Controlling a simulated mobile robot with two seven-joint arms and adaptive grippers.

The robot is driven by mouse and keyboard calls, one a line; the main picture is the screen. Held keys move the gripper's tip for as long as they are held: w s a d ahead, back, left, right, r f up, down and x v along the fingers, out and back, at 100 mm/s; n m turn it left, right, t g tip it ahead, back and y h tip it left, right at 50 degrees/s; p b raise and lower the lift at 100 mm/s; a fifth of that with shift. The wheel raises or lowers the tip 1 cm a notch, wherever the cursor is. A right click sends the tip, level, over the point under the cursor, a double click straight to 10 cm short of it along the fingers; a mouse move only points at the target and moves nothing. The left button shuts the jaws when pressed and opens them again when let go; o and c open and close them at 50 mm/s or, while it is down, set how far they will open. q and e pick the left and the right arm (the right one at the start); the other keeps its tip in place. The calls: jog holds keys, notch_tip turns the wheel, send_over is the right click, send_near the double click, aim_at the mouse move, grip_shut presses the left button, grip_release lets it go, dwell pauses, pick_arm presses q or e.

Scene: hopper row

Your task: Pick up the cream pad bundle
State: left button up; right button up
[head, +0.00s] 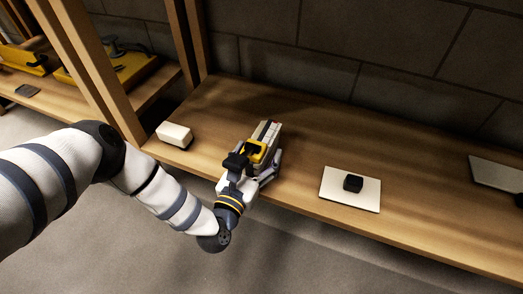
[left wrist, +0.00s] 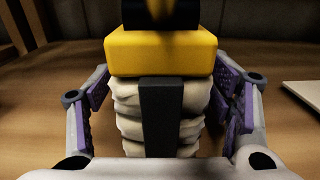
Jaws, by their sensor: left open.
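The cream pad bundle, a stack of soft cream layers with a dark strap down its middle, shows in the left wrist view (left wrist: 125,105). In the head view a pale block with a dark stripe (head: 266,131) stands at the gripper, seemingly the bundle. A yellow block (left wrist: 160,52) with a black part sits at the bundle's upper end; I cannot tell whether it is attached. My left gripper (head: 256,168) is open, its purple-padded fingers on either side of the bundle, with gaps visible. The bundle's underside is hidden. My right gripper does not show.
A white block (head: 174,135) lies left on the wooden bench (head: 310,130). A white plate with a black cube (head: 353,183) lies to the right, and another pale plate (head: 498,172) beyond it. Wooden posts (head: 95,70) rise at left. The bench behind the plates is clear.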

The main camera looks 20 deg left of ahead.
aim_at(256, 140)
pick_arm(q)
jog(key=shift+w, duration=0.4)
jog(key=c, duration=1.6)
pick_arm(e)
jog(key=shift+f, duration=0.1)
pick_arm(q)
jog(key=shift+r, duration=0.15)
jog(key=shift+r, duration=0.4)
jog(key=r, duration=0.1)
jog(key=r+p, duration=0.2)
jog(key=shift+s+a+r, duration=0.25)
jog(key=shift+s+r, duration=0.05)
jog(key=s+a+r+p, duration=0.6)
jog(key=s+a+r, duration=0.2)
jog(key=s+a, duration=0.1)
jog(key=shift+s+r, duration=0.2)
jog(key=shift+s, duration=0.25)
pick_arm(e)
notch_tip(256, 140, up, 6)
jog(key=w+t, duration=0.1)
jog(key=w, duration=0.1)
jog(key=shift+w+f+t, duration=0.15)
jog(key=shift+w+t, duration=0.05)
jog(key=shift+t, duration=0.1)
